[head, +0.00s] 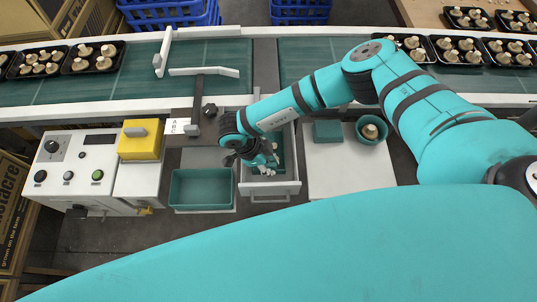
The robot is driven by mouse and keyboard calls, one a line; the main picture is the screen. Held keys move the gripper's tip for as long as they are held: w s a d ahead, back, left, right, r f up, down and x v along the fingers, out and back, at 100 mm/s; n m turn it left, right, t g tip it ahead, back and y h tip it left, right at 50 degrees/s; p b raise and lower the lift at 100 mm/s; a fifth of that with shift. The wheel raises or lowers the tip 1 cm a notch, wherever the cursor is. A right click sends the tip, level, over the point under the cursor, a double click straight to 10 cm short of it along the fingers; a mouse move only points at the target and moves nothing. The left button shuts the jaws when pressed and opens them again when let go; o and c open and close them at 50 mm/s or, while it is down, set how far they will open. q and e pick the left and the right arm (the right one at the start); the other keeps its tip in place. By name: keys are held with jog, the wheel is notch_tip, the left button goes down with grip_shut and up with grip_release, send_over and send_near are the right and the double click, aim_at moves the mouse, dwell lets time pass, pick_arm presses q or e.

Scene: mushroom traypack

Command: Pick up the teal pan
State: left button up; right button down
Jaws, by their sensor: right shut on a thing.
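My right gripper (262,165) reaches down into an open grey-white drawer (285,188) below the conveyor. It is shut on a teal piece in the drawer, which I take to be the teal pan (279,147). My gripper and wrist hide most of that piece, so its full shape and whether it is lifted cannot be told. A rectangular teal tub (203,206) stands just left of the drawer, apart from the gripper. My left gripper is not in view.
A white stand (345,180) right of the drawer holds a teal block (327,131) and a round teal bowl (361,135) with a mushroom. A control box (70,185) with a yellow block (141,147) stands left. A green conveyor (120,88) with mushroom trays runs behind.

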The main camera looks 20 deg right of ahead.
jog(key=shift+r, duration=0.1)
jog(key=shift+s+a+r, duration=0.1)
jog(key=shift+s+r, duration=0.05)
jog(key=shift+r, duration=0.05)
notch_tip(320, 180, up, 11)
jog(key=b, duration=0.1)
jog(key=s+a+b, duration=0.2)
jog(key=s, duration=0.7)
jog(key=s+a+b, duration=0.2)
jog(key=s+a, duration=0.1)
jog(key=s, duration=0.7)
jog(key=shift+a, duration=0.15)
jog(key=c, duration=1.8)
grip_release()
grip_shut()
